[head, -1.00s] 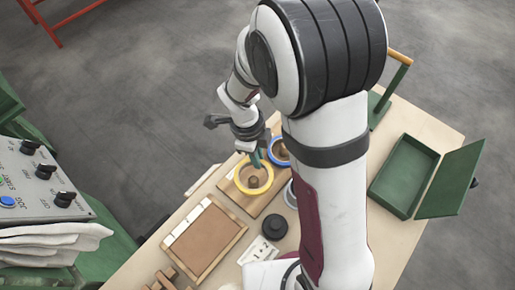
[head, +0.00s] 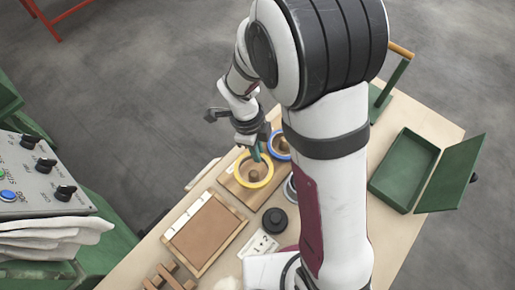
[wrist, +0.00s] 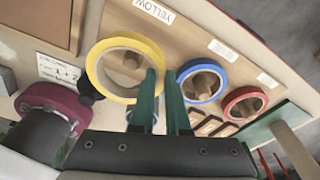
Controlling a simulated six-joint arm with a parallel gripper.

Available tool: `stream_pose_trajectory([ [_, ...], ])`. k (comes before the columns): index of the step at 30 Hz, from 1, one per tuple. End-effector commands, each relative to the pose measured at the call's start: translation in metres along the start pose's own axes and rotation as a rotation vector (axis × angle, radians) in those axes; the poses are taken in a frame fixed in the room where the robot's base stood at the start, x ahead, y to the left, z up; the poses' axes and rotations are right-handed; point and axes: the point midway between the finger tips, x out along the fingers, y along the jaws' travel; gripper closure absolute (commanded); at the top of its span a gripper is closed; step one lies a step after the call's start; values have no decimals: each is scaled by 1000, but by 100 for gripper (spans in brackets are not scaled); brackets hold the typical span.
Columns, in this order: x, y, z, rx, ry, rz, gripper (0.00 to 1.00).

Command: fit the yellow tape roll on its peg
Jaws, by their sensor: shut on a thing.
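The yellow tape roll (head: 238,180) is a thin ring at the board with the label YELLOW. My gripper (wrist: 161,75) is shut on the rim of the roll, one green finger inside the ring and one outside. The roll also shows in the wrist view (wrist: 94,62). The wooden peg (wrist: 132,61) shows through the ring's opening, off its centre in the wrist view; it also shows in the head view (head: 254,176). I cannot tell whether the roll is above the peg or down around it.
The blue roll (wrist: 182,82) and the red roll (wrist: 229,107) sit around their pegs beside the yellow one. A brown framed tray (head: 205,235) and a black round knob (head: 275,220) lie nearby. An open green box (head: 404,172) stands at the right.

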Motion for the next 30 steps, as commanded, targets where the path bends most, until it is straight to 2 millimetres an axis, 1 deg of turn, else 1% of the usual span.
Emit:
stream_pose_trajectory([
  [5, 2, 0, 0, -1, 0, 0, 100],
  [30, 31, 0, 5, 0, 1, 0, 100],
])
